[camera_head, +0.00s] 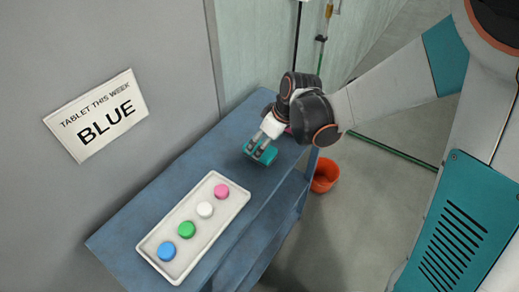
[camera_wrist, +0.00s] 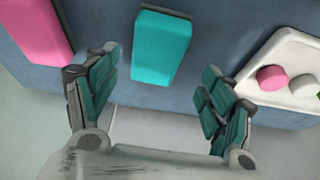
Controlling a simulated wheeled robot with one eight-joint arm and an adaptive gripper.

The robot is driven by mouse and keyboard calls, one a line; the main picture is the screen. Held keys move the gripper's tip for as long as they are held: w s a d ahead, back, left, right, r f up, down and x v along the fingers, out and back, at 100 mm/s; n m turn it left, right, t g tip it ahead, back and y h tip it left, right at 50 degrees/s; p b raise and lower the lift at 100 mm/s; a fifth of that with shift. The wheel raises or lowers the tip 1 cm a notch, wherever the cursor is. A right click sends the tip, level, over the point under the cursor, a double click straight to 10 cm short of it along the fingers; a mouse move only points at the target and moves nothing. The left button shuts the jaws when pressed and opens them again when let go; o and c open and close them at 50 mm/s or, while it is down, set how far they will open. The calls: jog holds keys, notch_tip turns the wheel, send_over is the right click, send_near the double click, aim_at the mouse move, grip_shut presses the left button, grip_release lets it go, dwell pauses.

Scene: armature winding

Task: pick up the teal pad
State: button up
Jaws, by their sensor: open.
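The teal pad (camera_wrist: 161,46) is a rectangular block lying on the blue bench top, in the upper middle of the wrist view. My gripper (camera_wrist: 160,76) is open and empty, with one finger on each side of the picture. The pad shows between and ahead of the fingertips, with a gap on both sides; no contact shows. In the head view my gripper (camera_head: 260,147) is low over the far part of the bench. Its teal fingers and the teal pad blend there, so I cannot separate them clearly.
A pink pad (camera_wrist: 34,30) lies left of the teal pad in the wrist view. A white tray (camera_head: 211,227) holds pink, white, green and blue tablets on the blue bench (camera_head: 120,236). A sign (camera_head: 97,114) reads BLUE. An orange bucket (camera_head: 324,175) stands on the floor.

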jog(key=shift+w+b+x, duration=0.15)
jog(key=shift+b+x, duration=0.45)
jog(key=shift+x, duration=0.75)
jog(key=shift+w+b+x, duration=0.1)
jog(key=shift+b+x, duration=0.45)
jog(key=shift+x, duration=0.8)
jog(key=shift+d, duration=0.25)
jog(key=shift+f, duration=0.15)
jog(key=c, duration=1)
